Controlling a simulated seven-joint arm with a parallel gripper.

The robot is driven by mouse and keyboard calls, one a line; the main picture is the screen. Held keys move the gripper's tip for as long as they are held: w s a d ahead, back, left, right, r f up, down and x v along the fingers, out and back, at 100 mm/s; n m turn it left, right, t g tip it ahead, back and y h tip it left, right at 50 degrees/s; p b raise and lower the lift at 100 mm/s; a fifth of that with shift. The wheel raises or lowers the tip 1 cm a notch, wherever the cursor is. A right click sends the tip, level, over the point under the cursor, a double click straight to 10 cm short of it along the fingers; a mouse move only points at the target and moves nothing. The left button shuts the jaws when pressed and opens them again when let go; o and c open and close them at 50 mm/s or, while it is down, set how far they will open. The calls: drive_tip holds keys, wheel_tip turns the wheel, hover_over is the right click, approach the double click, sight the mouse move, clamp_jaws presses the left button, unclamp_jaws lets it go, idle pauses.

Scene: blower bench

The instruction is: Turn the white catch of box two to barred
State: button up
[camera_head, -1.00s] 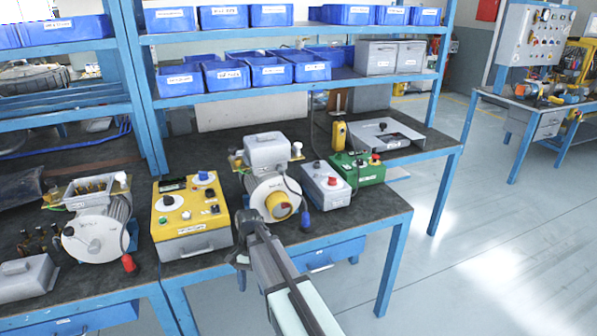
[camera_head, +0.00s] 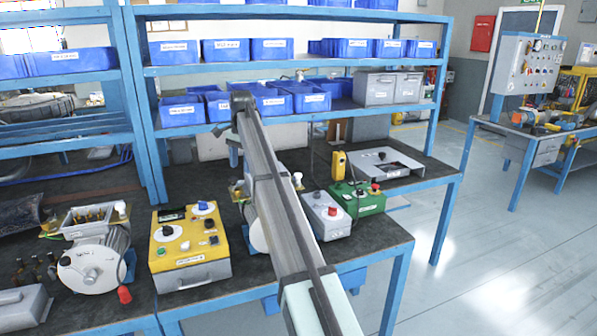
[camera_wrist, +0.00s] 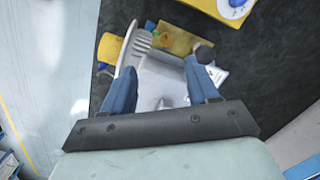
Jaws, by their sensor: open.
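Two motor-blowers with grey terminal boxes stand on the bench. In the head view a white catch (camera_head: 297,178) shows at the right of the middle blower (camera_head: 257,236), mostly hidden behind my arm. Another white catch (camera_head: 121,208) stands upright beside the open box (camera_head: 92,216) of the left blower. I cannot read which is box two. My gripper (camera_wrist: 158,68) is open and empty in the wrist view, above the middle blower's grey box (camera_wrist: 160,88). A dark knob (camera_wrist: 204,52) on a brass plate is near the right finger. No white catch is visible in the wrist view.
A yellow control box (camera_head: 190,250) stands left of the middle blower; a grey box (camera_head: 327,215) and green box (camera_head: 358,198) stand right of it. Shelves with blue bins (camera_head: 303,97) are behind.

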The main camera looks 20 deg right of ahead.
drive_tip(key=shift+m, duration=0.6)
drive_tip(key=w+d+r, duration=0.1)
drive_tip(key=d, duration=0.1)
drive_tip(key=w+d+r, duration=0.1)
drive_tip(key=d+r, duration=0.1)
drive_tip(key=d, duration=0.1)
drive_tip(key=w+d+r, duration=0.1)
drive_tip(key=d+r, duration=0.1)
drive_tip(key=shift+d, duration=0.35)
drive_tip(key=r+m+h, duration=0.1)
drive_tip(key=r+m, duration=0.1)
hover_over(299, 174)
drive_tip(key=f, duration=1.4)
drive_tip(key=shift+w+f, duration=0.15)
drive_tip(key=shift+w, duration=0.05)
drive_tip(key=c, duration=1)
drive_tip(key=shift+c, duration=0.2)
